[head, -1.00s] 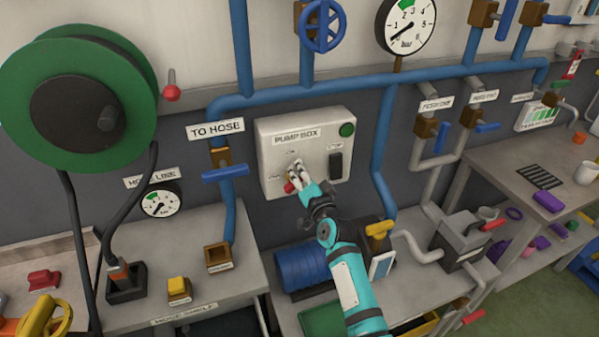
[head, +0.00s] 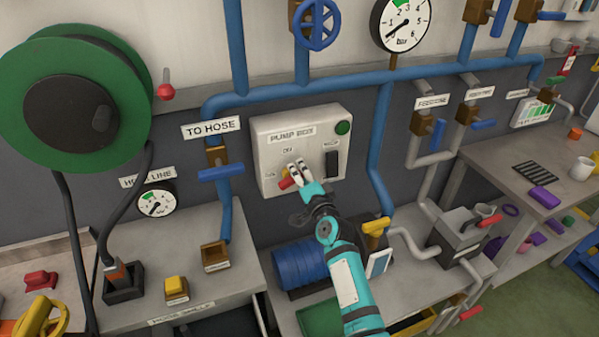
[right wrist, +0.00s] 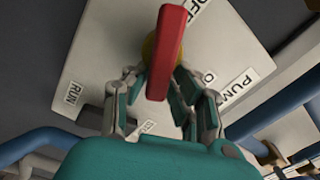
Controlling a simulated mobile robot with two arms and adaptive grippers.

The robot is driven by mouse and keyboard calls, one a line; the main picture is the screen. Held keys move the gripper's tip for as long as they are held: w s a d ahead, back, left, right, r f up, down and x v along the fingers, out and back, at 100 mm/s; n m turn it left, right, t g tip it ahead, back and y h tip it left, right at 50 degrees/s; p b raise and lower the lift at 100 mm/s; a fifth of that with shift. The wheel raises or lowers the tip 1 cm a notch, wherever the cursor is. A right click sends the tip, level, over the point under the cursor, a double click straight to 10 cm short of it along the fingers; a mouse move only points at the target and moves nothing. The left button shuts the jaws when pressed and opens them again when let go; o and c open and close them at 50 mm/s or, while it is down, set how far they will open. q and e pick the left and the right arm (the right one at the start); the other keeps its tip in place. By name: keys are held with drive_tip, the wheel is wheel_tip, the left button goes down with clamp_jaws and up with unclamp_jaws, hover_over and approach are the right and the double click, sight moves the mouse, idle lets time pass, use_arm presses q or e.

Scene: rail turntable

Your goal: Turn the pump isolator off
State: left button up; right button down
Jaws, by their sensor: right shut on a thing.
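The pump box (head: 263,139) is a pale grey box on the wall, with a green round lamp (head: 342,127) and a dark switch (head: 331,164). The pump isolator is a red handle (head: 285,183) low on the left of its front, near the OFF and RUN labels. In the right wrist view the red handle (right wrist: 166,48) stands between the fingers, with a yellow part behind it. My right gripper (head: 295,176) is shut on the handle; it also shows in the right wrist view (right wrist: 160,92). Fingers partly hide the handle in the head view. My left gripper is out of view.
Blue pipes (head: 280,92) run above and beside the box. A blue TO HOSE valve handle (head: 221,172) sticks out to its left. A blue pump motor (head: 300,264) stands below, close to my right arm. A green hose reel (head: 60,95) hangs far left.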

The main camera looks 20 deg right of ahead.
drive_tip(key=shift+s+a+f+m, duration=0.15)
drive_tip(key=shift+f+m, duration=0.45)
drive_tip(key=shift+f, duration=0.25)
idle(1.1)
drive_tip(key=c, duration=1.2)
unclamp_jaws()
drive_tip(key=shift+r, duration=0.3)
drive_tip(key=s, duration=1.1)
drive_tip(key=shift+s+d, duration=0.25)
drive_tip(key=shift+s, duration=0.15)
